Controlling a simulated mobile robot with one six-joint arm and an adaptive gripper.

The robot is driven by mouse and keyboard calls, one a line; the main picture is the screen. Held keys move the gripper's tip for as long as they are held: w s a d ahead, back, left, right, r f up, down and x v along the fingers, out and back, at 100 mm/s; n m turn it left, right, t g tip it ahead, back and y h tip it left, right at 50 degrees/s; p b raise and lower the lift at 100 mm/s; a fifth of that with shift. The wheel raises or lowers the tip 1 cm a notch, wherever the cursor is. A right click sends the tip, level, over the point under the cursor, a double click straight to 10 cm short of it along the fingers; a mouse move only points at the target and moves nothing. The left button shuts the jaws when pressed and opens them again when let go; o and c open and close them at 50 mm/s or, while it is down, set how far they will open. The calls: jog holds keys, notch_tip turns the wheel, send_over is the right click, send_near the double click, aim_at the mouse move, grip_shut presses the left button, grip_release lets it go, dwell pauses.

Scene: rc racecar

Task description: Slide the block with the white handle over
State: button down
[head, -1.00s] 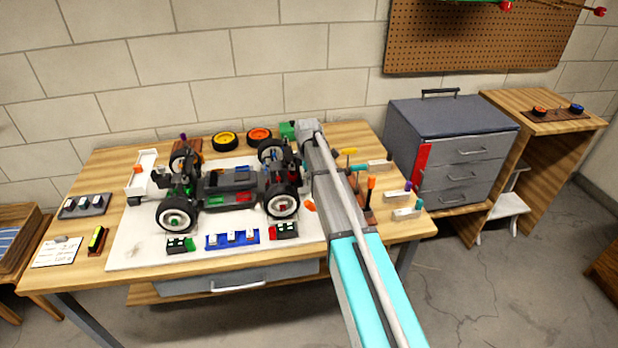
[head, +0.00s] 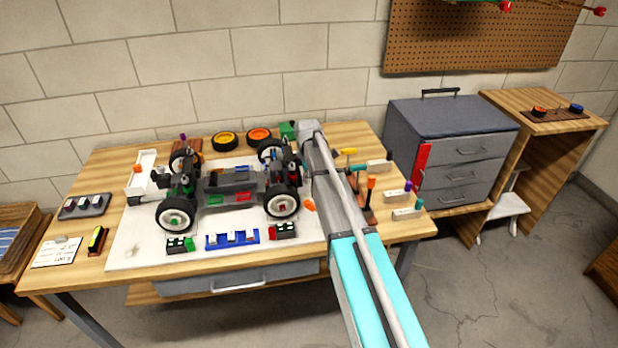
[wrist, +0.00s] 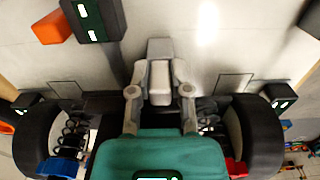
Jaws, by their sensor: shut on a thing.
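In the wrist view my gripper (wrist: 160,66) is shut, with its grey fingers close around a pale piece (wrist: 160,84) that looks like the white handle. The block under it is hidden, so I cannot tell how it sits. The gripper is at the right end of the RC car (head: 228,188), between two wheels, seen at left (wrist: 38,135) and right (wrist: 262,135) in the wrist view. In the head view my arm reaches to the car's right end, and my gripper cannot be made out.
The car stands on a white mat (head: 130,250) on the wooden workbench (head: 60,277). Black boxes (head: 284,230) and a blue rack (head: 232,239) lie in front of it. Loose wheels (head: 225,140) lie behind. An orange piece (head: 309,205) is close beside my arm.

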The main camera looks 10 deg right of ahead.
jog(key=shift+d, duration=0.1)
jog(key=shift+d, duration=4.15)
jog(key=shift+c, duration=2.4)
grip_release()
